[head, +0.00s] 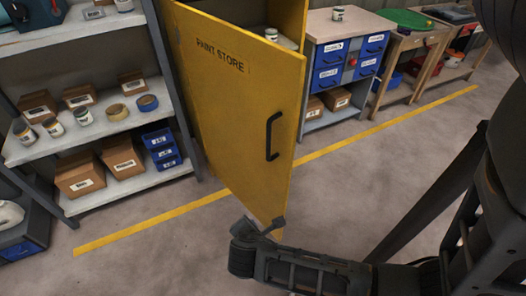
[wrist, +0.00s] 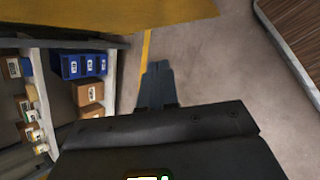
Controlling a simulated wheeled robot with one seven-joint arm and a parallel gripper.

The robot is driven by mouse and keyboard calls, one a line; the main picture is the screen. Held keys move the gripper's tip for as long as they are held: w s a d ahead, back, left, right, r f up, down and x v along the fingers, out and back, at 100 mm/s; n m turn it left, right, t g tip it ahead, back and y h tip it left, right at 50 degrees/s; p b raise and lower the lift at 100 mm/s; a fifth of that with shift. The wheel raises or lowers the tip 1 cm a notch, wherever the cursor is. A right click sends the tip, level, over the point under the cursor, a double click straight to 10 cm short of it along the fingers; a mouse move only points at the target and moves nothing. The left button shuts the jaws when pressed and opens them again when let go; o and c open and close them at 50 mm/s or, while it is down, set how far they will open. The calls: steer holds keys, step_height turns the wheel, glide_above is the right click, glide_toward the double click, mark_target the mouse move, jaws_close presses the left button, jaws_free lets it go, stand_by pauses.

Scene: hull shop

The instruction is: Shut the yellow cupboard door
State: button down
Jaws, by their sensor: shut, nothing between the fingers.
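The yellow cupboard door (head: 225,115), marked PAINT STORE, stands wide open, swung out from the yellow cupboard (head: 285,15) at the back. A dark bar handle (head: 271,136) is near its free edge. In the wrist view the yellow panel (wrist: 100,18) fills the top left. My gripper (head: 274,226) is at the door's lower free corner, low and near the floor, away from the handle. I cannot tell whether it touches the door. In the wrist view its fingers (wrist: 157,75) are together with nothing between them.
A shelf rack (head: 125,125) with boxes, cans and blue bins stands left of the door. A drawer cabinet (head: 345,65) and workbenches (head: 412,42) line the right. A yellow floor line (head: 385,117) runs along them. The floor (head: 365,165) right of the door is clear.

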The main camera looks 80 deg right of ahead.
steer(key=w+d+r+g+h, duration=0.3)
steer(key=w+d+r+g, duration=0.2)
steer(key=d, duration=0.1)
steer(key=g+p, duration=0.1)
steer(key=g, duration=0.4)
glide_toward(272, 150)
steer(key=shift+h, duration=0.4)
steer(key=x, duration=0.5)
steer(key=shift+f+p, duration=0.4)
steer(key=shift+f, duration=0.05)
steer(key=shift+s+d, duration=0.35)
steer(key=shift+d, duration=0.2)
